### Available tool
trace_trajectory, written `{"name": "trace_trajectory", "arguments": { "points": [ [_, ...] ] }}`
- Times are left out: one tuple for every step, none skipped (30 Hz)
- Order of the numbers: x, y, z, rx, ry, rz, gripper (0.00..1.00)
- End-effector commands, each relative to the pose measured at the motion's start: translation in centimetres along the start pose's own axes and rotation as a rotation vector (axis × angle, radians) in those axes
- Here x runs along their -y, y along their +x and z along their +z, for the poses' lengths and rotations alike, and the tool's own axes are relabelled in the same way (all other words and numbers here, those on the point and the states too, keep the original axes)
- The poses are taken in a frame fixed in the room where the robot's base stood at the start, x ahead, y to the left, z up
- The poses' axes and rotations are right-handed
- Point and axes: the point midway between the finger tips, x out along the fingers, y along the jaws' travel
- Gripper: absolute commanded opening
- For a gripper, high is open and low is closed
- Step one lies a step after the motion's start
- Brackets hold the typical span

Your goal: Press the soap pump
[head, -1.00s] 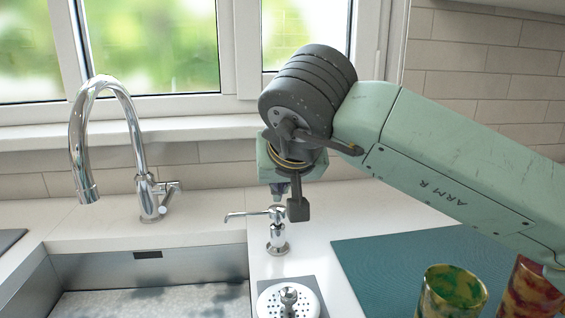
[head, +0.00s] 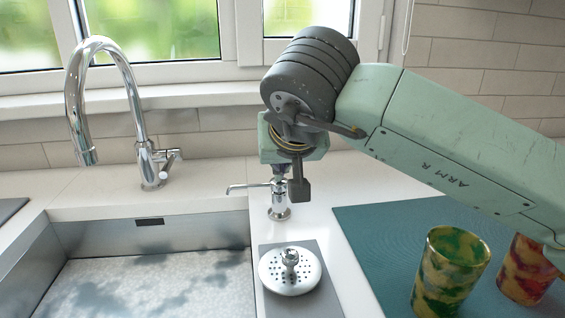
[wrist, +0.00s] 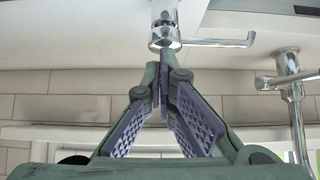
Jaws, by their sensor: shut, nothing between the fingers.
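The chrome soap pump (head: 279,207) stands upright on the counter right of the sink, its thin spout pointing left. It also shows at the top of the wrist view (wrist: 165,20). My gripper (head: 280,178) points down right above the pump head, its fingers together with nothing between them. In the wrist view the closed fingertips (wrist: 163,62) reach the pump head and appear to touch it. A dark finger part hides some of the pump's right side in the head view.
A chrome faucet (head: 148,160) and steel sink (head: 150,285) lie left. A round perforated strainer (head: 290,272) sits in front of the pump. Two patterned cups (head: 450,268) (head: 527,270) stand on a teal mat (head: 385,235) at right.

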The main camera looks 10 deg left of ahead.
Motion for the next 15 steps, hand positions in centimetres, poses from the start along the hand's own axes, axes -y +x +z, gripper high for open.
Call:
{"name": "trace_trajectory", "arguments": {
  "points": [
    [0.0, 0.1, 0.2, 0.006, -0.001, 0.001, 0.00],
    [0.0, 0.0, 0.2, 0.005, -0.001, 0.002, 0.00],
    [0.0, -0.2, 0.2, 0.006, 0.000, 0.002, 0.00],
    [-0.1, -0.4, 0.2, 0.005, 0.000, 0.002, 0.00],
    [-0.1, -0.7, 0.1, 0.005, 0.000, 0.002, 0.00],
    [-0.1, -1.2, 0.1, 0.003, 0.000, 0.002, 0.00],
    [-0.1, -1.7, 0.1, 0.003, 0.000, 0.002, 0.00],
    [0.0, -2.2, 0.1, 0.003, 0.000, 0.002, 0.00],
    [-0.1, -3.0, 0.1, 0.002, -0.001, 0.003, 0.00],
    [0.0, -3.7, 0.0, 0.001, 0.000, 0.002, 0.00],
    [-0.1, -4.3, 0.0, 0.000, 0.000, 0.002, 0.00],
    [-0.1, -5.3, 0.1, 0.001, 0.000, 0.003, 0.00],
    [0.0, -6.0, 0.0, -0.001, 0.000, 0.002, 0.00],
    [0.0, -6.6, 0.0, -0.001, 0.000, 0.002, 0.00],
    [0.0, -7.5, 0.0, 0.000, 0.000, 0.001, 0.00]
  ]
}}
